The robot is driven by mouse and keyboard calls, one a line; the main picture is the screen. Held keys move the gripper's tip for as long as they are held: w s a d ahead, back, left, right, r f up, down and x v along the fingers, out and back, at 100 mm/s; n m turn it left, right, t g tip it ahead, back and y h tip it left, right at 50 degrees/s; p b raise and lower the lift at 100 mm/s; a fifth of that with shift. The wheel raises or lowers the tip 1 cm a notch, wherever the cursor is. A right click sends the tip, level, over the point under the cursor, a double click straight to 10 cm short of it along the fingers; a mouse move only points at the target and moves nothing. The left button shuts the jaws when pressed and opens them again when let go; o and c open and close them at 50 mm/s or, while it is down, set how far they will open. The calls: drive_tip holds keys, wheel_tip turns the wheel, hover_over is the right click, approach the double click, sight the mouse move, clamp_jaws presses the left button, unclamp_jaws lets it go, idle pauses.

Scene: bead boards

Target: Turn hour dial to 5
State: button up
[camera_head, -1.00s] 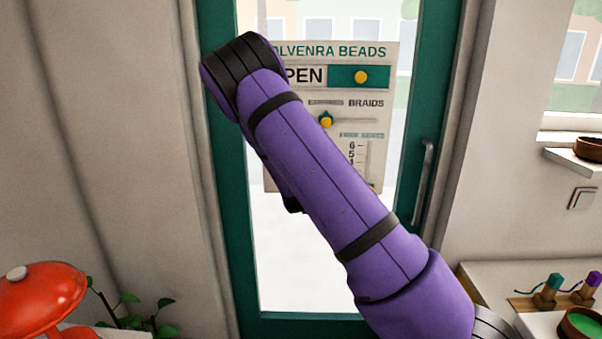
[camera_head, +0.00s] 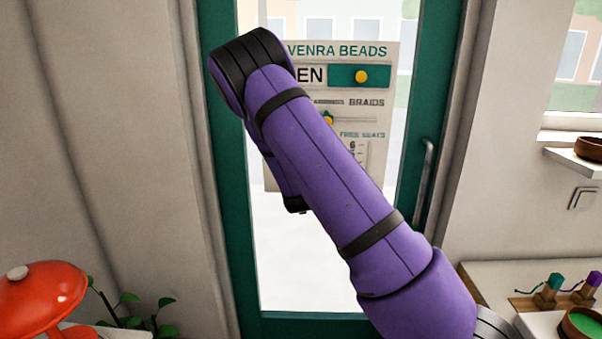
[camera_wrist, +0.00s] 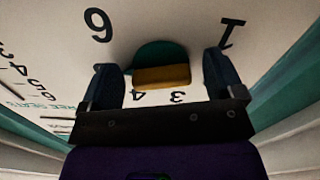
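The hour dial shows in the wrist view as a teal disc (camera_wrist: 160,52) with a yellow bar (camera_wrist: 162,77) across it. The digits are upside down there: 6 at upper left, 1 at upper right, 4 and 3 below the bar. The 2 and 5 do not show. My gripper (camera_wrist: 163,70) is open, with one dark finger on each side of the dial; I cannot tell whether they touch it, nor which digit the dial points at. In the head view the sign board (camera_head: 390,85) hangs on the glass door, and my arm hides the dial and my gripper.
The sign also bears a yellow knob (camera_head: 361,76) on a teal strip, a braids slider (camera_head: 328,117) and a free seats scale (camera_head: 354,150). A door handle (camera_head: 423,185) stands to the right. A red lamp-like object (camera_head: 40,300) is at lower left.

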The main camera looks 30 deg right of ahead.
drive_tip(key=v, duration=1)
drive_tip(key=shift+s+a, duration=0.3)
drive_tip(key=s+a+r+g+y, duration=0.6)
drive_tip(key=s+a+r+y, duration=0.4)
drive_tip(key=s+r, duration=0.35)
drive_tip(key=s+a+r+n+g, duration=0.1)
drive_tip(key=s+r+n+g, duration=0.1)
drive_tip(key=s, duration=0.9)
drive_tip(key=s+a+r+n+g, duration=0.1)
drive_tip(key=s+r, duration=0.3)
drive_tip(key=s, duration=0.8)
drive_tip(key=shift+a+r+n+g, duration=0.2)
drive_tip(key=shift+a+n+g, duration=0.2)
